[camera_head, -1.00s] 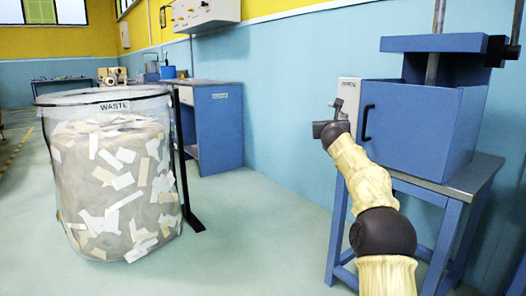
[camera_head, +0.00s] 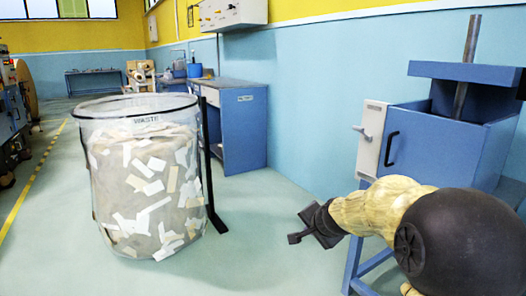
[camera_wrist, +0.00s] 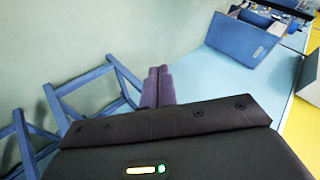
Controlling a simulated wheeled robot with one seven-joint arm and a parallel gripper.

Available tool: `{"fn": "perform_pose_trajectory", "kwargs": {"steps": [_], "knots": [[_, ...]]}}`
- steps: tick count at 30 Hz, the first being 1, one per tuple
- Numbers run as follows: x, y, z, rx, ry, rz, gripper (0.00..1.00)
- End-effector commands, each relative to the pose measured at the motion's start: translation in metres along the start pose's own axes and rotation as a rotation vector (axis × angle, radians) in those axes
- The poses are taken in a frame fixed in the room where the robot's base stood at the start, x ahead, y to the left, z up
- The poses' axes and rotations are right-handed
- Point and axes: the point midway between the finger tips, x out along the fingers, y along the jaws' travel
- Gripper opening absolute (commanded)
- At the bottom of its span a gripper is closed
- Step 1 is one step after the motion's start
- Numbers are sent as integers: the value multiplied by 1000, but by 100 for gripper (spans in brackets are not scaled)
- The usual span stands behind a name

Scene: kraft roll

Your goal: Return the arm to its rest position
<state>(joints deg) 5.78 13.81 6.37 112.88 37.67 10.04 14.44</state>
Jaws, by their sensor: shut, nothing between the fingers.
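My gripper (camera_head: 294,239) is at the end of my arm in the head view, low and right of centre, over open floor. It points left and down, in front of the blue machine's stand. In the wrist view its two purple-grey fingers (camera_wrist: 158,86) lie together with nothing between them. My arm, in a pale yellow cover with a dark joint, fills the lower right of the head view.
A clear waste bin (camera_head: 146,215) full of paper scraps stands left of centre. A blue machine (camera_head: 433,150) on a blue stand (camera_head: 370,265) is at right. A blue cabinet (camera_head: 243,130) stands against the wall. Pale floor is clear between bin and stand.

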Motion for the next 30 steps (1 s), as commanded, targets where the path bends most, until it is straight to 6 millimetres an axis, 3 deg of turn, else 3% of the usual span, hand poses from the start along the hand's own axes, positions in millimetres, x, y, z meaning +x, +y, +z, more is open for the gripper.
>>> {"fn": "perform_pose_trajectory", "kwargs": {"steps": [1,9,19,30], "knots": [[-17,14,14,-90,-36,48,0],[-81,107,85,-528,-252,252,0],[-146,181,133,-851,-462,374,0],[-184,147,112,-855,-463,374,0]]}}
